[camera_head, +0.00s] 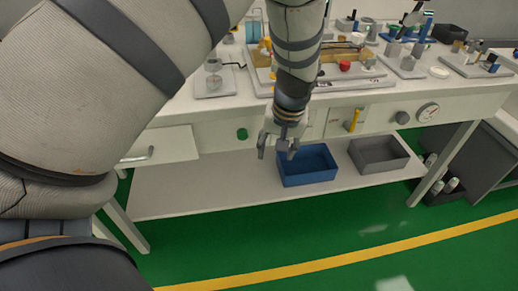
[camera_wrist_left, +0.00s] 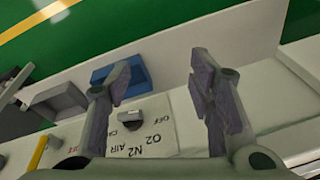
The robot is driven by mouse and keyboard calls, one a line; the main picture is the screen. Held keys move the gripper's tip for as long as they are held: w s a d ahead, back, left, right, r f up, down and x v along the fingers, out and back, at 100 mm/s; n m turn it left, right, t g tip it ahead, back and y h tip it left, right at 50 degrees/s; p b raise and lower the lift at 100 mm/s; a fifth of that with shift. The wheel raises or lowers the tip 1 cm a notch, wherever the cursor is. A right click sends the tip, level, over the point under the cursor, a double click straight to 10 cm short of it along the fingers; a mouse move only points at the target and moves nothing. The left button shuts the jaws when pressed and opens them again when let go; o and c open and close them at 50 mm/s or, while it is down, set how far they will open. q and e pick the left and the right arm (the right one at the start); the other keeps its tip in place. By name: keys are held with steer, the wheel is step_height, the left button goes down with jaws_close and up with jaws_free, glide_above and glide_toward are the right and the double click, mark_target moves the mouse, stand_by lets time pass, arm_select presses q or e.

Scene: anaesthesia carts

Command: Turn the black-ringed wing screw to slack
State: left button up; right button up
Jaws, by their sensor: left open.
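I cannot pick out a black-ringed wing screw for certain in either view. My left gripper (camera_head: 278,151) hangs at the bench's front panel in the head view, fingers down, open and empty. In the left wrist view its two fingers (camera_wrist_left: 165,82) stand wide apart. A small grey knob with a dark edge (camera_wrist_left: 131,114) shows between them, nearer the left finger, by labels OFF, O2, N2 and AIR. The fingers look clear of it. In the head view the gripper hides that part of the panel. My right gripper is not in view.
The front panel also bears a green knob (camera_head: 242,134), a yellow lever (camera_head: 354,120), a grey knob (camera_head: 402,117) and a round gauge (camera_head: 428,112). A blue bin (camera_head: 307,180) and a grey bin (camera_head: 379,168) stand on the lower shelf. A drawer (camera_head: 174,148) juts out left.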

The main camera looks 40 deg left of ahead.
arm_select(q)
steer(key=s+f+m, duration=0.1)
steer(key=s+f, duration=0.5)
steer(key=f, duration=0.1)
steer(key=shift+s+d+f+g+h, duration=0.3)
steer(key=shift+d+g, duration=0.1)
steer(key=s+d+f+m, duration=0.1)
steer(key=s+f, duration=0.1)
steer(key=s, duration=0.7)
steer(key=s+d+f+m+g+h, duration=0.1)
steer(key=s+d+f+m, duration=0.1)
steer(key=s, duration=0.8)
steer(key=s+d+f+m+g, duration=0.1)
steer(key=s+f, duration=0.3)
steer(key=s, duration=0.6)
steer(key=shift+d+f+m+h, duration=0.2)
steer(key=shift+d+m+h, duration=0.2)
steer(key=shift+d, duration=0.3)
steer(key=shift+c, duration=0.3)
